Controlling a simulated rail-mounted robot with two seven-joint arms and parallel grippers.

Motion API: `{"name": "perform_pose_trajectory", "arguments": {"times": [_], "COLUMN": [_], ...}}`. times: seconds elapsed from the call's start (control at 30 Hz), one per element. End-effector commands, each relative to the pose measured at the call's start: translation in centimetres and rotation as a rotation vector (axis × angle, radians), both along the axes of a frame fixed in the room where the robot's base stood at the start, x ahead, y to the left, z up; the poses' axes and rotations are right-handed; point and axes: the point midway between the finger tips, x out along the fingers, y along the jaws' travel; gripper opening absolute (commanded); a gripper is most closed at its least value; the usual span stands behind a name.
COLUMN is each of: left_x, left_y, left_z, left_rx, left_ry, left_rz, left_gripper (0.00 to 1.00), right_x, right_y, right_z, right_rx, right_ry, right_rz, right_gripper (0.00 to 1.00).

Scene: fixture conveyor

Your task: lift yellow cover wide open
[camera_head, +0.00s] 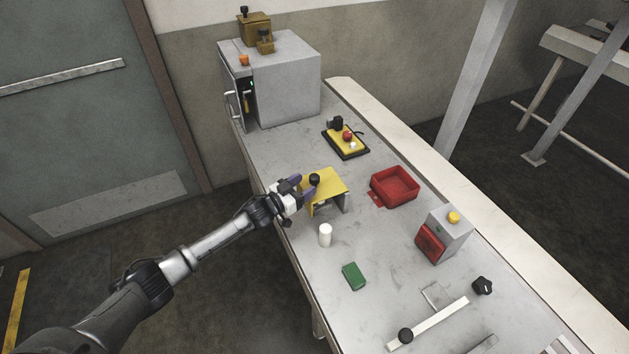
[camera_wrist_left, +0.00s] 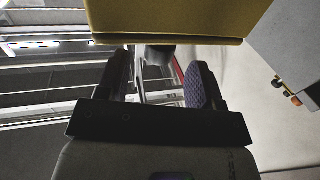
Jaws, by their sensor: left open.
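The yellow cover (camera_head: 329,184) is a flat plate with a black knob (camera_head: 314,179), on a grey box-like base (camera_head: 342,202) at the table's left side. My left gripper (camera_head: 303,187) is at the cover's left edge, its fingers beside the knob. In the left wrist view the cover (camera_wrist_left: 170,20) spans the top, and a dark round part, probably the knob (camera_wrist_left: 160,54), shows between the spread fingers of my left gripper (camera_wrist_left: 158,82). The fingers are open; contact cannot be told. How far the cover is tilted is unclear. My right gripper is not in view.
A white cylinder (camera_head: 325,235) and a green block (camera_head: 354,276) stand in front of the cover. A red tray (camera_head: 394,187) is to its right, a yellow-topped switch box (camera_head: 346,143) behind it. A grey cabinet (camera_head: 285,80) fills the table's far end.

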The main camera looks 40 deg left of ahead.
Motion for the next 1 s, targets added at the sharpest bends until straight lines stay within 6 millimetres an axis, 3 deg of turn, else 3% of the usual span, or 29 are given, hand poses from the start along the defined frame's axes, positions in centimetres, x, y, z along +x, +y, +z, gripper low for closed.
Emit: {"name": "perform_pose_trajectory", "arguments": {"times": [0.2,0.4,0.87,1.0], "left_x": [2.8,4.1,4.6,4.6], "left_y": [-0.5,-0.8,-0.9,-0.9], "left_z": [-0.1,-0.1,0.0,0.0], "left_rx": [0.0,0.0,0.0,0.0], "left_ry": [-0.001,0.001,0.001,0.001], "left_rz": [0.0,0.0,0.0,0.0], "left_gripper": [0.61,0.61,0.61,0.47], "right_x": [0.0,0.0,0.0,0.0], "right_y": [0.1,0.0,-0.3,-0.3], "right_z": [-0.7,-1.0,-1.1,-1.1], "right_rx": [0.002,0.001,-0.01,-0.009], "right_ry": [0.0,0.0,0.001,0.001], "right_rz": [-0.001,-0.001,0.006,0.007], "right_gripper": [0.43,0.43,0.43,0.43]}}
